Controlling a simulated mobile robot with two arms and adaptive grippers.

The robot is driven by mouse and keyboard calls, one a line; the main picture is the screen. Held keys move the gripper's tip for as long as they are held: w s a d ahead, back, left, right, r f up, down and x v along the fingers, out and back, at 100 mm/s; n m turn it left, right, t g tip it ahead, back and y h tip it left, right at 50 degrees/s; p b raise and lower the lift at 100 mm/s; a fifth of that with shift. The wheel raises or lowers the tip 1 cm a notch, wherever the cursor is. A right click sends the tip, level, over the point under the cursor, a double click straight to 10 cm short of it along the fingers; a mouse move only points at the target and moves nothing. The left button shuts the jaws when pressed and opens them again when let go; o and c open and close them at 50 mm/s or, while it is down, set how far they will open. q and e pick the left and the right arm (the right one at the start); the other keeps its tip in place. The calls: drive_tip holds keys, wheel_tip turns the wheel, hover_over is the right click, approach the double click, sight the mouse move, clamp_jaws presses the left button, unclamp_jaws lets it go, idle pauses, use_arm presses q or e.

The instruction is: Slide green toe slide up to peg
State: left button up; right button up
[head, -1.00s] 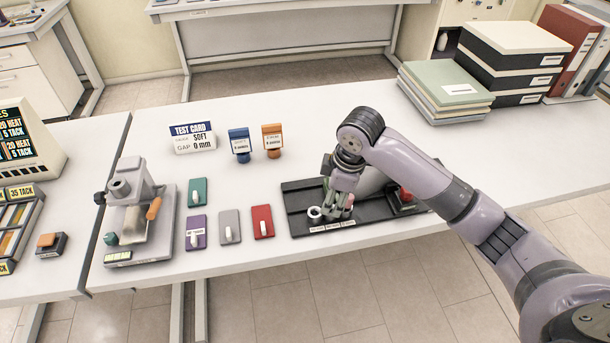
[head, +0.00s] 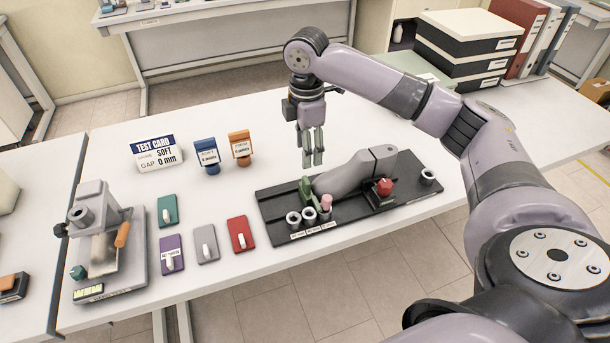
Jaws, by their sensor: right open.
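The green toe slide (head: 307,191) stands on the black fixture board (head: 276,226), at the toe end of a grey foot form (head: 356,173). A short pink peg (head: 326,202) stands close by, in front and to the right of the slide. From this angle I cannot tell whether the slide touches the peg or the foot form. My right gripper (head: 313,163) is open and empty, pointing down, and appears above and behind the green slide, apart from it. My left gripper is not in view.
White ring cups (head: 294,218) sit along the board's front edge. A red knob (head: 384,187) is at the heel side. Coloured switch plates (head: 206,243) and a press (head: 106,240) stand to the left. Binders and boxes (head: 465,60) fill the back right.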

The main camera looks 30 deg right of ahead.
sight(306, 179)
wheel_tip(306, 179, down, 10)
drive_tip(key=shift+f+p, duration=0.2)
drive_tip(key=shift+p, duration=0.65)
clamp_jaws()
